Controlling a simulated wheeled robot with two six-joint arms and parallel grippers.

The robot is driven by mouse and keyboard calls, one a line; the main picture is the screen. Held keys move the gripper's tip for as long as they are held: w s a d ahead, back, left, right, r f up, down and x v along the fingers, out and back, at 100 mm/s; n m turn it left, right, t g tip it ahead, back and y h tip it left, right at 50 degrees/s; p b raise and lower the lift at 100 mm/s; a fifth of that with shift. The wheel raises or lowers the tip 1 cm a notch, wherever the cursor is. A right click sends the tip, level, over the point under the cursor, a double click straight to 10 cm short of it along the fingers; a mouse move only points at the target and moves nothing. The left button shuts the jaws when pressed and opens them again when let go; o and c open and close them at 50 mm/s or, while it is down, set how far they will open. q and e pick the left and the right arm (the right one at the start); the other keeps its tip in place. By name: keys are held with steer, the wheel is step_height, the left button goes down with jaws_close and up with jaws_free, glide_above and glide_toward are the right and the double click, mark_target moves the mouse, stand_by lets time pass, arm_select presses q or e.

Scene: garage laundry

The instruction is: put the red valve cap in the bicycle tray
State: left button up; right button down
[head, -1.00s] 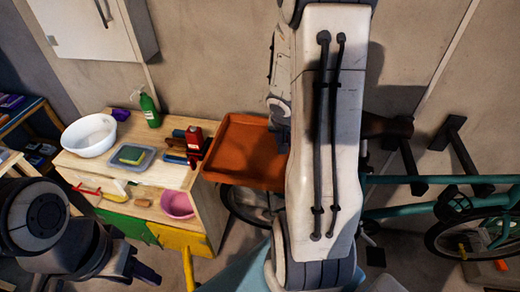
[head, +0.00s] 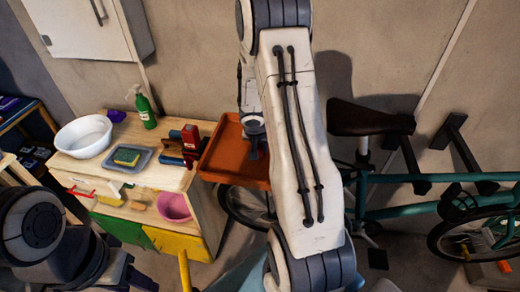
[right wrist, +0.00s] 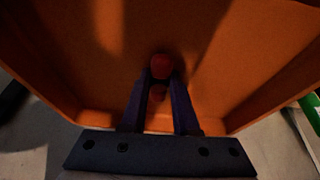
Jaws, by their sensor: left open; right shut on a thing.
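The red valve cap (right wrist: 161,65) is between the fingertips of my right gripper (right wrist: 159,84) in the right wrist view. This gripper is shut on it. The orange bicycle tray (head: 222,158) fills most of the right wrist view behind the cap (right wrist: 215,60). In the head view my right gripper (head: 254,153) is over the right part of the tray, partly hidden by my own arm; the cap cannot be made out there. I cannot tell whether the cap touches the tray floor. My left gripper (head: 138,280) is open and empty at the lower left.
A teal bicycle (head: 410,180) stands right of my right arm.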

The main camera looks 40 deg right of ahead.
steer(key=shift+f+b, duration=0.2)
steer(key=shift+b, duration=0.1)
steer(key=c, duration=0.7)
jaws_free()
steer(key=shift+r, duration=0.1)
steer(key=shift+o, duration=0.2)
